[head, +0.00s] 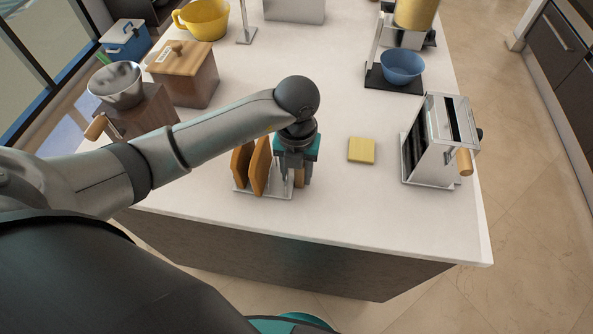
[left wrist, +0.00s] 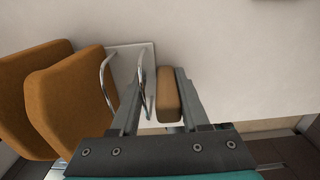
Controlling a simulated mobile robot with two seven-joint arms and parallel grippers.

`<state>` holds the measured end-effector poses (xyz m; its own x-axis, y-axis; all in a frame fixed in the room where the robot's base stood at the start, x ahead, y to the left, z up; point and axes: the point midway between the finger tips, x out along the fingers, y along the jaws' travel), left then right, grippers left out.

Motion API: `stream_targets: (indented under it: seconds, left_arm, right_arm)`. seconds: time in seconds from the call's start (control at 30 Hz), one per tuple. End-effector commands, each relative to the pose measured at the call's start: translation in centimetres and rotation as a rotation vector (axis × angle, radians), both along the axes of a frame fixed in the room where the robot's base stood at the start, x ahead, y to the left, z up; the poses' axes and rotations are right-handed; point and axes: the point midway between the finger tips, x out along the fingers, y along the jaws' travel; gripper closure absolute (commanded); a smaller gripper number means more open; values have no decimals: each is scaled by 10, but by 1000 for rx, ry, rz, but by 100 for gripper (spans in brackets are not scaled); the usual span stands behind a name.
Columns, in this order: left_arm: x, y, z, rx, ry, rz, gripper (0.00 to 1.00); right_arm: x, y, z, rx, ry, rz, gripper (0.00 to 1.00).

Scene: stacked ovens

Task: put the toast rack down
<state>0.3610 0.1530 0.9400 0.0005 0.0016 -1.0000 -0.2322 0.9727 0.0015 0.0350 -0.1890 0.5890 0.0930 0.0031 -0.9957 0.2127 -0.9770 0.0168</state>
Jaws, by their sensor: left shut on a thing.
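The toast rack (head: 283,191) has a pale base plate and wire hoops, with two brown toast slices (head: 260,166) standing in it. It is near the front edge of the white counter; I cannot tell if its base touches the surface. My left gripper (head: 298,180) points down at the rack's right end and is shut on it. In the left wrist view, a brown wooden piece (left wrist: 168,95) and a wire hoop show between the fingers (left wrist: 160,72), with the rack's base (left wrist: 125,62) beside them. The fingers partly hide the rack. My right gripper is not in view.
The white counter (head: 330,215) is clear around the rack. A blue bowl (head: 402,66) stands behind. A wooden box (head: 190,78) and a grinder (head: 118,88) stand at left.

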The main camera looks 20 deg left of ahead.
Motion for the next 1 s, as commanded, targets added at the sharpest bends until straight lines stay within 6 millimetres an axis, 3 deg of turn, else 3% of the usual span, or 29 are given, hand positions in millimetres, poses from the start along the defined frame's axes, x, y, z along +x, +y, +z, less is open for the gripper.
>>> stream_targets:
  seconds: [0.03,0.07,0.3,0.67,1.0]
  left_arm:
    - [0,0,-2,1,-1,0,100]
    - [0,0,-2,1,1,0,51]
    - [0,0,-1,1,0,1,25]
    - [1,0,6,-1,-2,1,25]
    - [1,0,74,1,-5,0,25]
  right_arm:
    - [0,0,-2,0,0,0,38]
    - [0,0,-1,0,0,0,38]
    - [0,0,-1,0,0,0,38]
    - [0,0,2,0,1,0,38]
    - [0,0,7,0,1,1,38]
